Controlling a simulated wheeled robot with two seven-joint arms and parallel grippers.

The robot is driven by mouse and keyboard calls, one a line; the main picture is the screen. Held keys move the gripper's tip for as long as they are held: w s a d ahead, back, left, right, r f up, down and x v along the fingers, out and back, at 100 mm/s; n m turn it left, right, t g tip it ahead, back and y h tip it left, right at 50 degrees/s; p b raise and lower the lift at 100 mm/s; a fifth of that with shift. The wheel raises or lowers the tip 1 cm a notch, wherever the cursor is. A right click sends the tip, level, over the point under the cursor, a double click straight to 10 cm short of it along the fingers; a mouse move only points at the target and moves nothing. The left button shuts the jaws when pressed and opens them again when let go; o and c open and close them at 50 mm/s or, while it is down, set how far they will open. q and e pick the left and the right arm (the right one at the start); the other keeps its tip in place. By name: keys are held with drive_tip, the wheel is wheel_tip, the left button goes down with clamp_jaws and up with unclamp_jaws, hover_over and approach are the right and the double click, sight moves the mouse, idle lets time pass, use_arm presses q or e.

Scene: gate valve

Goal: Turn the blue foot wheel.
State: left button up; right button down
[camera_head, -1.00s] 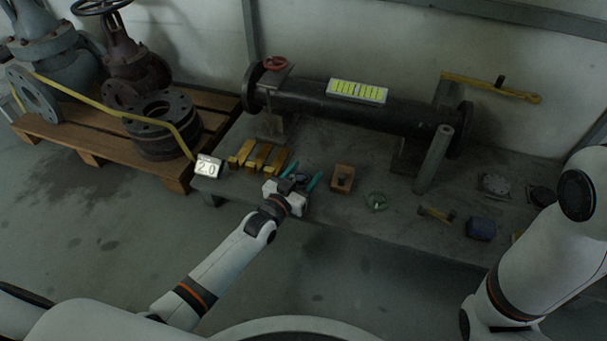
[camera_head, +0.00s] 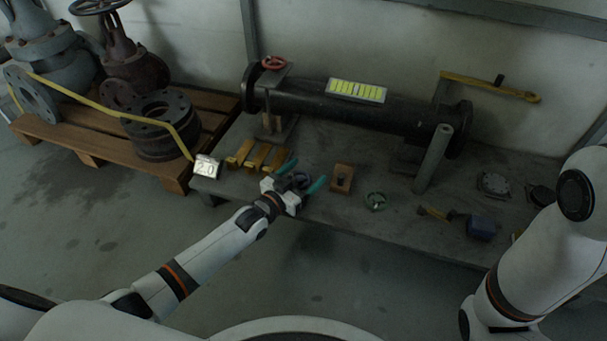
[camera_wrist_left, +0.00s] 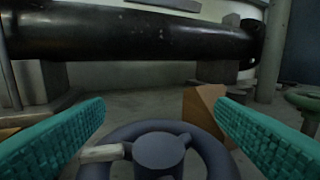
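The blue foot wheel (camera_wrist_left: 160,152) shows at the bottom centre of the left wrist view, dark blue-grey with a round hub and a thick rim. Its near part is cut off by the frame edge. In the head view it is a small dark ring (camera_head: 300,180) at the bench's front edge, partly hidden by my left gripper (camera_head: 307,173). The left gripper's teal fingers are spread wide, one on each side of the wheel, and hold nothing between them. In the left wrist view I cannot tell whether the fingers (camera_wrist_left: 160,107) touch the rim. My right gripper is not in view.
A wooden block (camera_head: 341,178) stands just right of the wheel, and a green wheel (camera_head: 375,201) further right. Yellow blocks (camera_head: 257,157) and a sign reading 2.0 (camera_head: 206,167) are to the left. A black pipe (camera_head: 300,98) runs behind. A red wheel (camera_head: 274,63) is at its left end.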

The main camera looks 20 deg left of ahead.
use_arm(q)
drive_tip(key=p+v, duration=0.6)
drive_tip(key=v, duration=0.6)
drive_tip(key=shift+p, duration=0.35)
drive_tip(key=shift+r, duration=0.1)
